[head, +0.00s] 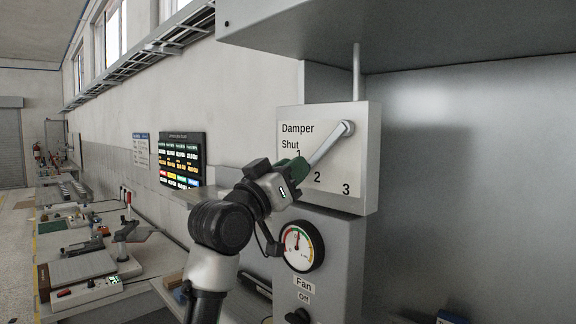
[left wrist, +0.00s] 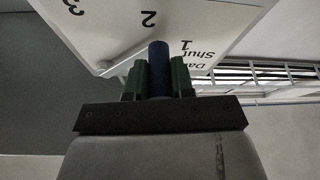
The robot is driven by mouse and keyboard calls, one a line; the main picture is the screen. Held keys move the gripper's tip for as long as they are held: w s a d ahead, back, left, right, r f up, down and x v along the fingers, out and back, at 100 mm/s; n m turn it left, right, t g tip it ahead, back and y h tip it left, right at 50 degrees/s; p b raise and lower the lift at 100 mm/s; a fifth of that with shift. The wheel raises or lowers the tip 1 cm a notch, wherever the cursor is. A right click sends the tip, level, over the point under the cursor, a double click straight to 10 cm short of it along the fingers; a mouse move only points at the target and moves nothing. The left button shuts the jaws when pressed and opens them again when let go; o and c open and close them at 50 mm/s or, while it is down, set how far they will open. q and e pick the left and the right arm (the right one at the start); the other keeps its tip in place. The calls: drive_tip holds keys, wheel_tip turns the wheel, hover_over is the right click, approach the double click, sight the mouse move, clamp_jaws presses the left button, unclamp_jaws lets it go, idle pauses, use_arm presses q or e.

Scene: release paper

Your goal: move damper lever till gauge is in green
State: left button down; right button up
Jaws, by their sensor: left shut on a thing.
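The damper lever (head: 327,147) is a pale metal rod running down and left from its pivot on the white damper plate (head: 362,185). It lies between the marks 1 and 2. My left gripper (head: 297,170), with green fingers, is shut on the lever's handle; the dark blue handle (left wrist: 159,68) stands between the fingers in the left wrist view. The round gauge (head: 302,247) is below the plate, with a coloured band. Its needle points roughly upward; which colour it meets is too small to tell. My right gripper is not in view.
A fan switch (head: 298,316) sits below the gauge, partly cut off. A grey hood (head: 420,35) hangs above the plate. A workbench with tools and a small box (head: 88,291) stands at the left. A dark display board (head: 182,160) hangs on the wall.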

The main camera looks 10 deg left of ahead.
use_arm(q)
drive_tip(key=c, duration=1)
unclamp_jaws()
drive_tip(key=shift+o, duration=0.2)
drive_tip(key=b+v, duration=0.5)
drive_tip(key=v, duration=0.5)
drive_tip(key=shift+s+a+f, duration=0.2)
drive_tip(key=shift+s, duration=0.1)
